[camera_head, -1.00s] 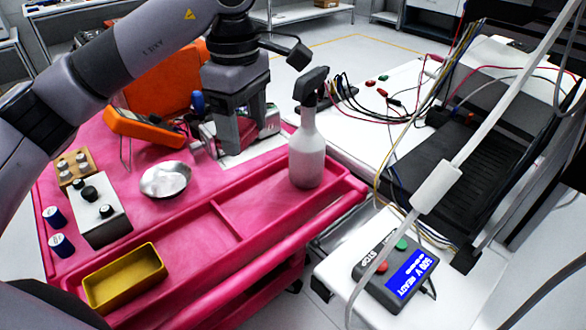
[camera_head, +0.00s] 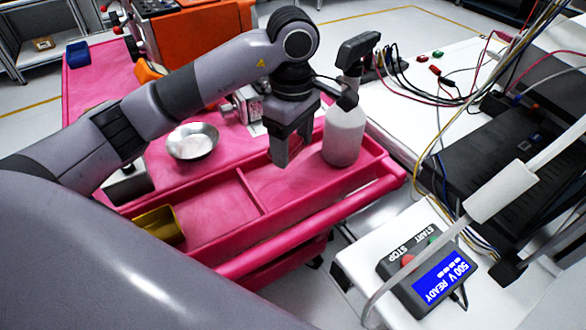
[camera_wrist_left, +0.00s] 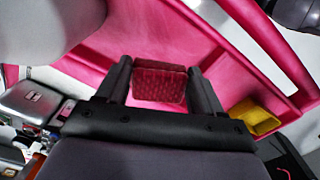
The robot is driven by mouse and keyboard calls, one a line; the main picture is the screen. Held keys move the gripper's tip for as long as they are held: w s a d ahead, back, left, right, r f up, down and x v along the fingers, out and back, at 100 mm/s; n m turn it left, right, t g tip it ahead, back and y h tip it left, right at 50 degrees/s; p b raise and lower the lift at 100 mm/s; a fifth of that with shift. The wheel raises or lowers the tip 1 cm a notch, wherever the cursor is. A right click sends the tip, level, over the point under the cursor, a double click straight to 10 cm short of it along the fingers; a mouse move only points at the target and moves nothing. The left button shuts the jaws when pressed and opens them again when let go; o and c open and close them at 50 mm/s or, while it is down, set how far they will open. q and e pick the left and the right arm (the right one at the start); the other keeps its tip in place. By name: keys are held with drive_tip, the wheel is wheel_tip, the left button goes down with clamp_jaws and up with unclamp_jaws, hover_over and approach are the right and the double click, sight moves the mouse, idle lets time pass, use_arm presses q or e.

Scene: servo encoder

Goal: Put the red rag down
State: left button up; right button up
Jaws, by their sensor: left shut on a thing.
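The red rag (camera_wrist_left: 158,83) shows in the left wrist view as a dark red, textured folded piece between the two fingers. My left gripper (camera_wrist_left: 157,88) is shut on it. In the head view, my left gripper (camera_head: 291,152) points down over the pink cart's front tray (camera_head: 215,225), just left of the white spray bottle (camera_head: 343,135). My right gripper is not in view.
A metal bowl (camera_head: 192,142) and a yellow tray (camera_head: 160,226) stand to the left. A metal device (camera_head: 246,103) is behind the gripper. A control box (camera_head: 428,272) and cables lie on the white table at right. The front tray has bare room around its divider.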

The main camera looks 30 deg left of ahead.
sight(293, 181)
use_arm(q)
drive_tip(key=shift+f, duration=3.4)
drive_tip(key=shift+f, duration=0.2)
drive_tip(key=o, duration=1.1)
drive_tip(key=shift+r, duration=0.1)
wheel_tip(293, 181, up, 12)
drive_tip(key=shift+r, duration=0.1)
